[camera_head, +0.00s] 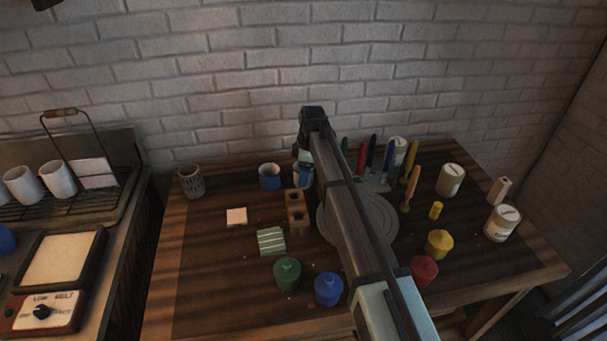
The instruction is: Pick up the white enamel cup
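I cannot tell whether either is enamel. My arm reaches up and back across the table, and my gripper (304,157) hangs at its far end, well to the right of these cups. A bluish cup (303,177) is just below my gripper; I cannot tell whether they touch. My fingers are too small and dark to read as open or shut.
A blue cup (269,176), a mesh holder (192,181) and a wooden block with holes (295,212) stand on the table (205,290). A wire handle (75,140) rises behind the white cups.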

